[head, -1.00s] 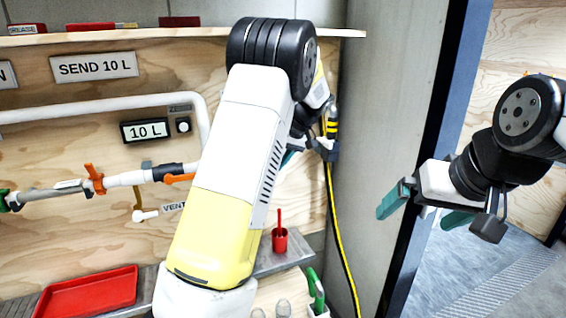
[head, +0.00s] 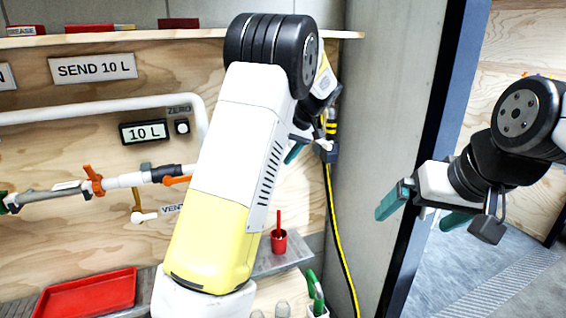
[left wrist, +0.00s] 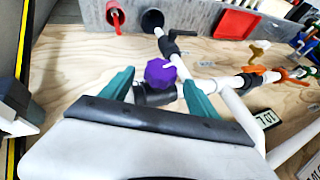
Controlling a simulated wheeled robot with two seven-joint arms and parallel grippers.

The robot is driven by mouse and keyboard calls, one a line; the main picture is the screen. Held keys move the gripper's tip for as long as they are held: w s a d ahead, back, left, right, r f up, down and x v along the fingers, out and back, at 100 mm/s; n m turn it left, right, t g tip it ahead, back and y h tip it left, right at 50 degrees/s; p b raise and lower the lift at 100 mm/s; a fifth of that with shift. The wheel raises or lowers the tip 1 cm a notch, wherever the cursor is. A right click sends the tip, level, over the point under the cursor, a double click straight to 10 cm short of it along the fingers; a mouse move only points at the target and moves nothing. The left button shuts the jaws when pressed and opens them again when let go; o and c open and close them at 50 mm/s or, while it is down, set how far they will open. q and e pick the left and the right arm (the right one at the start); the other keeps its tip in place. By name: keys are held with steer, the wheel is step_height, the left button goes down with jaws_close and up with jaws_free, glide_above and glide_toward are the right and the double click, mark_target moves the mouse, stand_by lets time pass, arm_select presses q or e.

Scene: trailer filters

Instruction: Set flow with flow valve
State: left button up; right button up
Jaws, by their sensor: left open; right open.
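A valve with a purple knob (left wrist: 161,72) sits on a dark fitting in the white pipe run in the left wrist view. My left gripper (left wrist: 157,84) is open, with its teal fingers to either side of the knob in that view. I see no finger pressing on the knob, and cannot tell the depth between them. In the head view my left arm hides this valve; only a teal finger of the left gripper (head: 293,153) shows past the arm. My right gripper (head: 423,212) is open and empty at the right, by the doorway.
Orange-handled valves (head: 94,180) sit on the pipe along the plywood wall. A display (head: 145,132) reads 10 L. Below are a red tray (head: 90,294) and a red cup (head: 279,241). A yellow-black cable (head: 340,240) hangs beside the grey wall at the right.

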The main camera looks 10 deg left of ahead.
arm_select(q)
steer(key=v, duration=0.4)
steer(key=s+r+m+t+h, duration=0.2)
steer(key=s+m+t+h, duration=0.2)
steer(key=s, duration=2.8)
steer(key=m+h, duration=0.2)
steer(key=h, duration=0.2)
steer(key=shift+s+d+t, duration=0.25)
steer(key=shift+d+t, duration=0.05)
steer(key=shift+t, duration=0.1)
stand_by(0.6)
